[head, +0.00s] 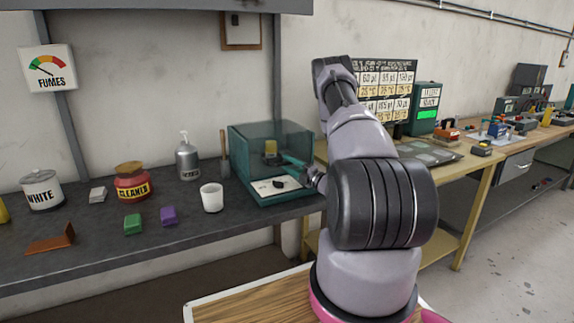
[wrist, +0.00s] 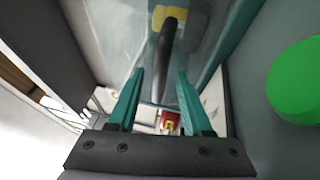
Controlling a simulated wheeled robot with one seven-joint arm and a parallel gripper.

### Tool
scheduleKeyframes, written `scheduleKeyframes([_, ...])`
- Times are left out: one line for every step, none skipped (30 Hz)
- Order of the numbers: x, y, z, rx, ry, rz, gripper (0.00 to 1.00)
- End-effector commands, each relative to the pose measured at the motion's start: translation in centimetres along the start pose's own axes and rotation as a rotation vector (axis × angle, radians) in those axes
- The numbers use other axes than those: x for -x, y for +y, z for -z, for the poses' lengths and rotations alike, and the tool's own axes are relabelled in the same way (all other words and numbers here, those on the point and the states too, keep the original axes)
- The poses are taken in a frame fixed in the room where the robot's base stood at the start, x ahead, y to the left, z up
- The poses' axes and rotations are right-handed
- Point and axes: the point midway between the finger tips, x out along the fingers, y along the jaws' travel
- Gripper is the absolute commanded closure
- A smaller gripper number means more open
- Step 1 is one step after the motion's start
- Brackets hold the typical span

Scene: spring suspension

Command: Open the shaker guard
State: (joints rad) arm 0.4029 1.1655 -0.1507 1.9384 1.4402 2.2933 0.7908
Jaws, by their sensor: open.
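The shaker guard (head: 245,140) is a clear teal box on the dark bench in the head view. My gripper (head: 291,160) is at the guard's right side, partly hidden by my wrist. In the wrist view its two teal fingers (wrist: 160,72) are apart. A dark rounded bar (wrist: 165,45), perhaps the guard's handle, runs between them in that view; whether they touch it I cannot tell. Clear panel and yellow show beyond it.
A green round shape (wrist: 296,82) is close at the right of the wrist view. On the bench, a white cup (head: 211,198), a grey pump bottle (head: 187,158) and a cleaner jar (head: 132,182) stand left of the guard. My arm covers the area to its right.

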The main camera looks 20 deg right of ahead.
Motion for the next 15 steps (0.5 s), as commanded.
scheduleKeyframes([-0.49,0.00,0.11,0.001,0.003,0.000,0.50])
scheduleKeyframes([-0.67,0.01,0.08,0.001,0.002,0.000,0.50])
scheduleKeyframes([-0.85,0.03,0.05,0.001,0.001,-0.001,0.50])
scheduleKeyframes([-0.95,0.03,0.04,0.001,0.001,-0.001,0.50])
scheduleKeyframes([-1.02,0.04,0.03,0.001,0.001,-0.001,0.50])
scheduleKeyframes([-1.07,0.04,0.03,0.000,0.001,-0.001,0.50])
scheduleKeyframes([-1.09,0.04,0.03,0.000,0.001,-0.001,0.50])
scheduleKeyframes([-1.09,0.05,0.03,0.000,0.000,-0.001,0.50])
scheduleKeyframes([-1.09,0.05,0.02,0.000,0.000,-0.001,0.50])
scheduleKeyframes([-1.08,0.05,0.02,0.000,0.000,-0.001,0.50])
scheduleKeyframes([-1.08,0.05,0.02,0.000,0.000,-0.001,0.50])
scheduleKeyframes([-1.07,0.05,0.03,0.000,0.000,-0.001,0.50])
scheduleKeyframes([-1.07,0.05,0.03,0.000,0.000,-0.001,0.58])
scheduleKeyframes([-1.07,0.05,0.03,0.000,0.000,-0.001,0.70])
scheduleKeyframes([-1.06,0.05,0.03,0.000,0.000,-0.001,0.85])
